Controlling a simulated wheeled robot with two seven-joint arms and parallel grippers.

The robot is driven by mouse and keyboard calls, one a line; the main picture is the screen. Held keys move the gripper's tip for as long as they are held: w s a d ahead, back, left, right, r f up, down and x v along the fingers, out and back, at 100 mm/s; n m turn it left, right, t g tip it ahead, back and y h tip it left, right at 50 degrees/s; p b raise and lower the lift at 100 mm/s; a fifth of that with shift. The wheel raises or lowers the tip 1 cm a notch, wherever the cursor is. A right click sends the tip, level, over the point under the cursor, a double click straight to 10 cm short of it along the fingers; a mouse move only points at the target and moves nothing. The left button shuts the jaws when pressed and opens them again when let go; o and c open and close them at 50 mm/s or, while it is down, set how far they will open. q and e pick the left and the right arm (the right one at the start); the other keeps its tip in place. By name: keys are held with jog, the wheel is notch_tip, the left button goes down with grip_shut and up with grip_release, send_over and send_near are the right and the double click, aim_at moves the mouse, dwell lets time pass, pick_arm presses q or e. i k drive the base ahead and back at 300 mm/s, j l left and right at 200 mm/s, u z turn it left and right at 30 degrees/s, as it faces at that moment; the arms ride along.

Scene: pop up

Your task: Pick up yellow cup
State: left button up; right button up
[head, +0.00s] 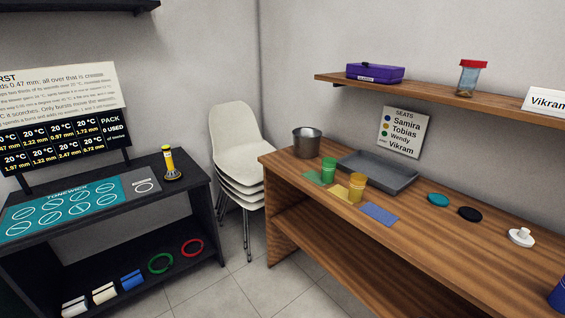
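A yellow cup (356,188) stands upright on a yellow mat (338,191) on the wooden table (450,245). A green cup (328,170) stands behind it to the left, by a green mat (312,177). A blue mat (380,214) lies bare in front of it to the right. Neither of my grippers is in view.
A grey tray (376,174) lies behind the cups and a metal bucket (307,141) stands at the table's left end. Teal (437,200) and black (469,214) discs and a white knobbed piece (520,237) lie right. Stacked chairs (236,150) stand between this table and a black stand (110,245).

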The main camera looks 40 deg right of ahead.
aim_at(357, 188)
jog(key=i+j+z, duration=0.1)
jog(key=i+z, duration=0.3)
jog(key=i+j+z, duration=0.2)
jog(key=i+z, duration=0.2)
jog(key=i+j+z, duration=0.45)
jog(key=k+l, duration=0.05)
jog(key=l, duration=0.05)
